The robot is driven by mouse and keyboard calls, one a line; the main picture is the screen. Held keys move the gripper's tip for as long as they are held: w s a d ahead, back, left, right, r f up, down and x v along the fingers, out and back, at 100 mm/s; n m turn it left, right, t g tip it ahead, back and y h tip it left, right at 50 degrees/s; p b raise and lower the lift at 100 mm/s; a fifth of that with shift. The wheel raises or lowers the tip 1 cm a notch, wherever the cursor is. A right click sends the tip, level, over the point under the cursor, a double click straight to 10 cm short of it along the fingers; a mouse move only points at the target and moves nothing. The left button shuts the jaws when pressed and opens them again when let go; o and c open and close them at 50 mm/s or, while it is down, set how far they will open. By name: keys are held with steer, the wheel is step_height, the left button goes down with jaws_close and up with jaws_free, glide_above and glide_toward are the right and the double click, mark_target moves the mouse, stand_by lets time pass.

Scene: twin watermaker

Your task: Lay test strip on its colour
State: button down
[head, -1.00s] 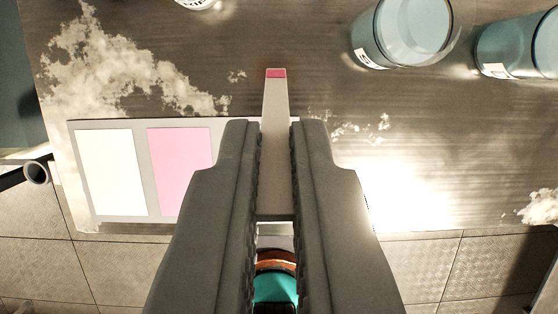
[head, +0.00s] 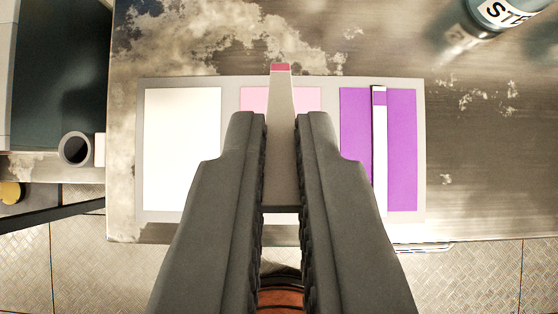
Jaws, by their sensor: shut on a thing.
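My gripper (head: 281,125) is shut on a pale test strip (head: 281,98) with a dark pink tip. The strip points away from me, above the colour card (head: 230,88). The card has a white patch (head: 182,150), a light pink patch (head: 308,98) and a purple patch (head: 404,150). The held strip overlaps the pink patch in the picture, and my gripper hides most of that patch. I cannot tell the strip's height above it. Another strip (head: 380,150), white with a purple band near its far end, lies on the purple patch.
The card lies near the front edge of a worn metal table (head: 480,130). A labelled container (head: 497,12) stands at the top right. A grey ring-shaped tube end (head: 75,149) is left of the table. The table right of the card is clear.

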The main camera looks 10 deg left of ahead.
steer(key=shift+f, duration=2.45)
steer(key=c, duration=1.5)
jaws_free()
steer(key=shift+o, duration=0.2)
steer(key=shift+r, duration=4.5)
steer(key=shift+s, duration=0.1)
